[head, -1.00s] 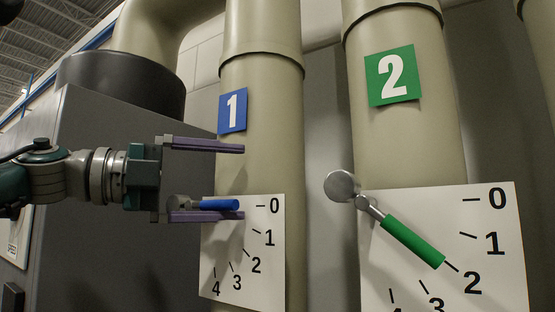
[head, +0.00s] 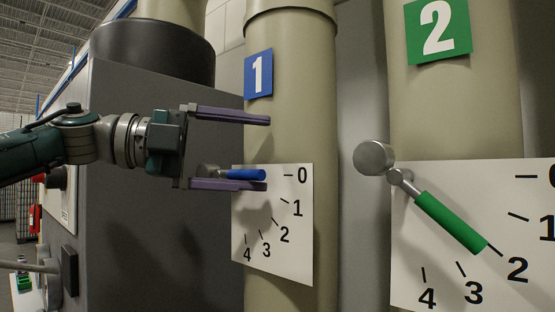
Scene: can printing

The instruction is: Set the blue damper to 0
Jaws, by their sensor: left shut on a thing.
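The blue damper handle (head: 246,174) is nearly level on the white dial plate (head: 300,262) of pipe 1 and points at the 0 mark (head: 301,176). Its metal pivot is partly hidden by my left gripper. My right gripper is not in view.
The green damper handle (head: 452,223) on pipe 2 slants down right towards the 2 on its dial plate (head: 410,270). Its metal knob (head: 373,158) sticks out. A grey cabinet (head: 150,240) stands behind my left arm. The space between the two pipes is free.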

